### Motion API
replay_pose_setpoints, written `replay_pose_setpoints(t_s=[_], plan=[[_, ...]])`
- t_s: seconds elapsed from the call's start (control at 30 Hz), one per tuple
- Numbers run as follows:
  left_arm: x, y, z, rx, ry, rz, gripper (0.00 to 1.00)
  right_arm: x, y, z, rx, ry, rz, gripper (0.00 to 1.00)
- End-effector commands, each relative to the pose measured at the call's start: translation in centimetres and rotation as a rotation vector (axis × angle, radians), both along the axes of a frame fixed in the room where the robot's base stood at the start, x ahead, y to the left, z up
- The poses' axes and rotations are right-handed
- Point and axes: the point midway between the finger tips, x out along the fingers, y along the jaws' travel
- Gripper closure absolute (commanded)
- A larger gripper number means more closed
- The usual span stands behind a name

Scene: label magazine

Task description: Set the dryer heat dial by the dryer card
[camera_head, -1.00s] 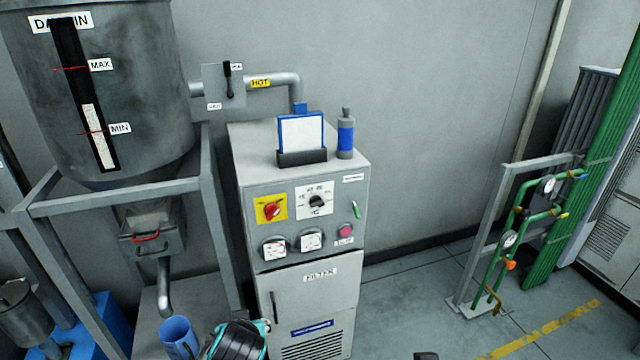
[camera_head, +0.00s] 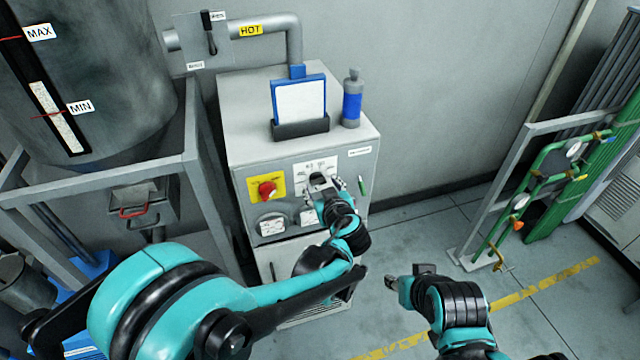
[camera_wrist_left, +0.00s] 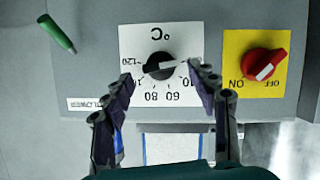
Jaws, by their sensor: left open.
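The black heat dial (camera_wrist_left: 160,66) sits on a white °C scale plate (camera_wrist_left: 150,32), upside down in the left wrist view. My right gripper (camera_head: 396,285) is low, right of the dryer.
A red switch (camera_head: 266,189) on a yellow plate sits left of the dial; it also shows in the left wrist view (camera_wrist_left: 263,63). A green pen-like item (camera_head: 362,185) is on the panel's right. A blue-grey bottle (camera_head: 352,98) stands beside the card.

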Motion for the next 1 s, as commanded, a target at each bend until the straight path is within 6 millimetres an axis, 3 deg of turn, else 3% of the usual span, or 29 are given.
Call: replay_pose_setpoints(t_s=[0.2,0.47,0.67,1.0], plan=[[1.8,0.4,-0.8,0.0,0.001,0.0,0.41,0.0,0.0,-0.3,0.0,0.0,0.0,0.6],[1.9,0.5,-0.8,0.001,0.001,-0.001,0.41,0.0,0.0,-0.2,0.0,0.0,0.0,0.6],[1.9,0.5,-0.8,0.001,0.001,-0.001,0.92,0.0,0.0,-0.2,0.0,0.0,0.0,0.6],[1.9,0.4,-0.8,0.026,0.009,-0.001,0.91,0.0,0.0,-0.3,0.0,0.0,0.0,0.6]])
